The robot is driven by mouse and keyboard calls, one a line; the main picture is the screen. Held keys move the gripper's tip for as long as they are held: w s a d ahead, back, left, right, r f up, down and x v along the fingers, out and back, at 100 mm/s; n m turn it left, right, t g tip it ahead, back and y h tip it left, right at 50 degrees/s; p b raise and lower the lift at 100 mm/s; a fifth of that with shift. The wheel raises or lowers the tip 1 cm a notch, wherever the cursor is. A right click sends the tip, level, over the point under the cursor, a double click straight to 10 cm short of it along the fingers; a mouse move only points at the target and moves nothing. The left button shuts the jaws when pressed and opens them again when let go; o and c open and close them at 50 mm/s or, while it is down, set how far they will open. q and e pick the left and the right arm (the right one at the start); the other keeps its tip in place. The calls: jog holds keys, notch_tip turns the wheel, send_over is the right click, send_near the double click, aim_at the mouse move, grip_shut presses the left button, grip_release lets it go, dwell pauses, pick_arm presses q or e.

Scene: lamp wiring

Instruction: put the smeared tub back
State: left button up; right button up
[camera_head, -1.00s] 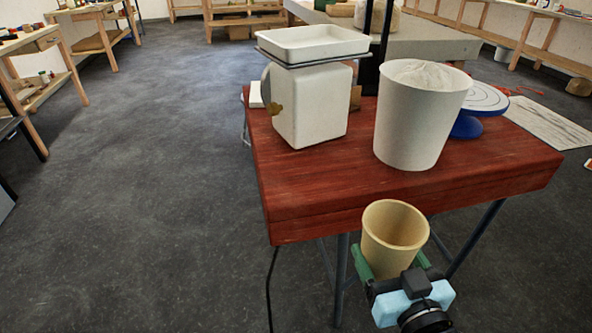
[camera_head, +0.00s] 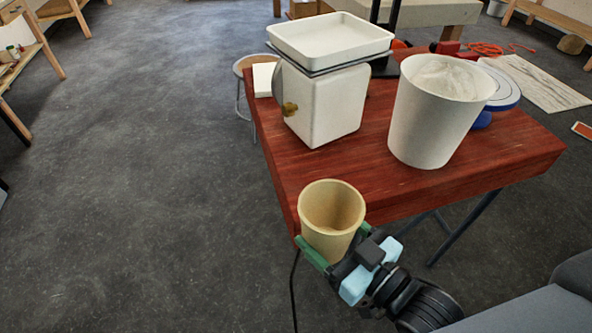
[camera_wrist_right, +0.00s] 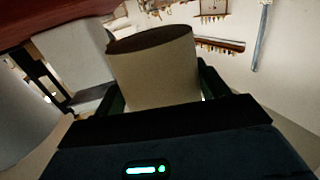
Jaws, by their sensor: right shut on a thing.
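A tan, open-topped tub (camera_head: 331,212) is in my right gripper (camera_head: 335,256), in front of the red table's near edge in the head view. The green fingers are shut on its sides and it stands roughly upright, open end up. The inside looks plain tan; I cannot make out a smear. The tub (camera_wrist_right: 155,75) also fills the middle of the right wrist view, between the fingers. My left gripper is in neither view.
On the red table (camera_head: 400,190) stand a white scale with a tray (camera_head: 330,38), a large white bucket (camera_head: 435,115) of pale material and a blue-based turntable (camera_head: 502,88). A stool (camera_head: 245,68) is behind the table's left side. The floor at left is clear.

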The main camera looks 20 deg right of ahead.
jog(key=shift+a+r+y, duration=0.25)
jog(key=shift+a+y, duration=0.15)
jog(key=shift+a, duration=0.15)
jog(key=shift+w+d, duration=0.15)
jog(key=shift+w, duration=0.1)
jog(key=w+d, duration=0.1)
jog(key=w, duration=0.3)
jog(key=w+d+f, duration=0.1)
jog(key=w, duration=0.4)
jog(key=w+d, duration=0.1)
jog(key=w, duration=0.4)
jog(key=shift+w+f+p, duration=0.2)
jog(key=shift+p, duration=0.15)
jog(key=f, duration=0.2)
jog(key=shift+w+f, duration=0.35)
jog(key=shift+f, duration=0.4)
jog(key=shift+f, duration=0.2)
jog(key=o, duration=1.2)
